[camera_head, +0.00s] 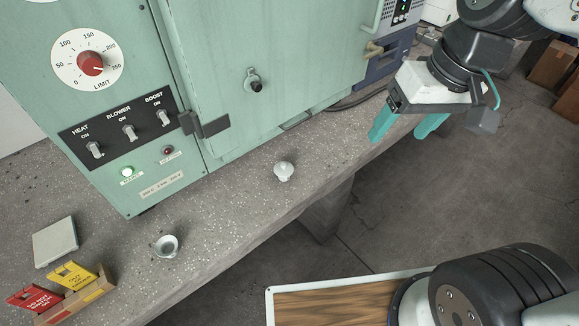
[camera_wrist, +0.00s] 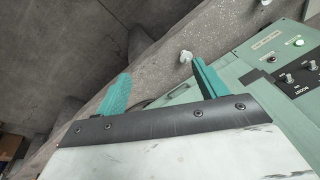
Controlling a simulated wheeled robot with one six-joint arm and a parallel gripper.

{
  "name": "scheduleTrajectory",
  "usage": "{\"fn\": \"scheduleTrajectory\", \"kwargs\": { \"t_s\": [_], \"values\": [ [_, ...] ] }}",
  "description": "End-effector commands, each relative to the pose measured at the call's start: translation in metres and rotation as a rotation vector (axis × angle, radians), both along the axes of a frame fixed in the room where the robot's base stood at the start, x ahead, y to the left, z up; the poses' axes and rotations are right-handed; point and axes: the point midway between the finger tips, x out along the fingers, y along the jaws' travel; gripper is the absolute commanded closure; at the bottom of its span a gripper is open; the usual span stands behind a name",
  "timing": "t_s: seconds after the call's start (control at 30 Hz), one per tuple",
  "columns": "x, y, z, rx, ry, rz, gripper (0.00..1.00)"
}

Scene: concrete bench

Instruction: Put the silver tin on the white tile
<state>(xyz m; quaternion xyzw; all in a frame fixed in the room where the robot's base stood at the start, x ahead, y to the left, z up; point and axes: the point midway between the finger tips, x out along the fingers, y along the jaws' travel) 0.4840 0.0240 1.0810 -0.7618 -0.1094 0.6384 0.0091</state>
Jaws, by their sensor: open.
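The silver tin (camera_head: 166,245) is a small round metal cup on the bench at the lower left in the head view. The white tile (camera_head: 55,241) is a pale square slab lying flat on the bench to the left of the tin, with nothing on it. My gripper (camera_head: 403,130) is at the upper right in the head view, near the bench's front edge, far from the tin and tile. Its two teal fingers are apart and empty; they also show in the wrist view (camera_wrist: 160,72). A small grey object at the top edge of the wrist view (camera_wrist: 265,2) may be the tin.
A small white knobbed object (camera_head: 284,171) stands on the bench (camera_head: 225,215) between tin and gripper. The green oven cabinet (camera_head: 270,60) rises behind. A cardboard holder (camera_head: 90,298) with red (camera_head: 37,298) and yellow (camera_head: 72,277) tags sits in front of the tile.

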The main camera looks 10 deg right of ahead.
Motion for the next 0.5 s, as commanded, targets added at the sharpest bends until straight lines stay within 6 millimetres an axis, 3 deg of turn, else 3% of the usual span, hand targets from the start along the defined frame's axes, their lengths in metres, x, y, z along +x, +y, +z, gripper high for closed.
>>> {"fn": "scheduleTrajectory", "kwargs": {
  "t_s": [0.03, 0.2, 0.37, 0.5],
  "values": [
    [0.02, 0.019, -0.01, 0.044, -0.007, 0.035, 0.29],
    [0.084, 0.078, -0.046, 0.165, -0.081, 0.098, 0.29],
    [0.132, 0.126, -0.096, 0.198, -0.144, 0.098, 0.29],
    [0.162, 0.154, -0.152, 0.153, -0.187, 0.073, 0.29]
  ]
}}
